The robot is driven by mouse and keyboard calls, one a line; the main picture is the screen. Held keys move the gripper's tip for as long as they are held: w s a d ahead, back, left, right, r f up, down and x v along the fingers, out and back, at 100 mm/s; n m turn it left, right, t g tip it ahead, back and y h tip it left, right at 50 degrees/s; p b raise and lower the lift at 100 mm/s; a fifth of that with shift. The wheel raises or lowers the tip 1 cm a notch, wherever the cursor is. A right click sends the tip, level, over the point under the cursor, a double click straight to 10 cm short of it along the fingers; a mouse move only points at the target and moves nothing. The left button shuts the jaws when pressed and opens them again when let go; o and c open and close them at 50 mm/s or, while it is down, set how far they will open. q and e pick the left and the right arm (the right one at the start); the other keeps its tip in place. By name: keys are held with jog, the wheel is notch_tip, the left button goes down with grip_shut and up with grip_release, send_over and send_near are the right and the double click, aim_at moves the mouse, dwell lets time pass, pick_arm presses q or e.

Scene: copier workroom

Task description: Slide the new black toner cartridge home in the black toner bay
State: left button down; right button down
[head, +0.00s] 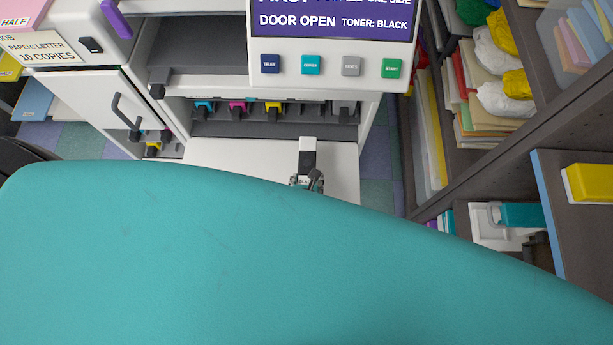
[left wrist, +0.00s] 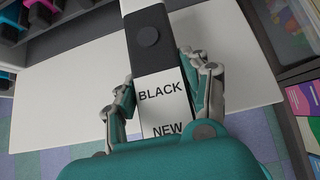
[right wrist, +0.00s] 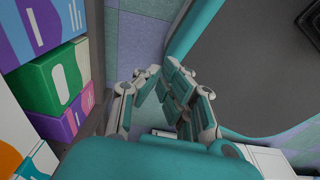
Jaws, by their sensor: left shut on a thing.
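The new black toner cartridge (head: 308,146) is long, white and black, and in the left wrist view (left wrist: 158,92) its label reads "BLACK" and "NEW". My left gripper (head: 309,182) is shut on it, one finger on each side. The cartridge is over the white lowered door (head: 230,153), in front of the copier's toner opening. Cyan (head: 204,107), magenta (head: 237,108) and yellow (head: 272,108) cartridges show in the opening. The black toner bay (head: 343,109) appears to be the grey slot at the right end. My right gripper (right wrist: 160,68) is empty, its fingertips close together, away from the copier.
The copier screen (head: 333,20) reads "DOOR OPEN" and "TONER: BLACK". A dark shelf unit (head: 480,160) with folders and bags stands at the right. A white cabinet door (head: 95,100) is at the left. Boxes (right wrist: 52,80) stand left of my right gripper.

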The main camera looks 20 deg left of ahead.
aim_at(308, 137)
pick_arm(q)
jog(key=shift+w+a+f, duration=0.3)
jog(key=shift+w+a, duration=0.1)
jog(key=shift+w, duration=1.05)
jog(key=shift+w+a+f, duration=0.35)
jog(key=shift+w+a, duration=0.05)
jog(key=shift+w, duration=1.05)
jog(key=shift+w+a+f, duration=0.3)
jog(key=shift+w+a, duration=0.1)
jog(key=shift+w, duration=1.05)
jog(key=shift+w, duration=0.15)
jog(key=shift+w+a, duration=0.15)
jog(key=shift+w, duration=0.2)
jog(key=shift+w, duration=0.2)
jog(key=shift+w+a, duration=0.25)
jog(key=shift+w, duration=0.45)
jog(key=shift+w+a, duration=0.2)
jog(key=shift+w, duration=0.55)
jog(key=shift+w+a, duration=0.25)
jog(key=shift+w, duration=0.45)
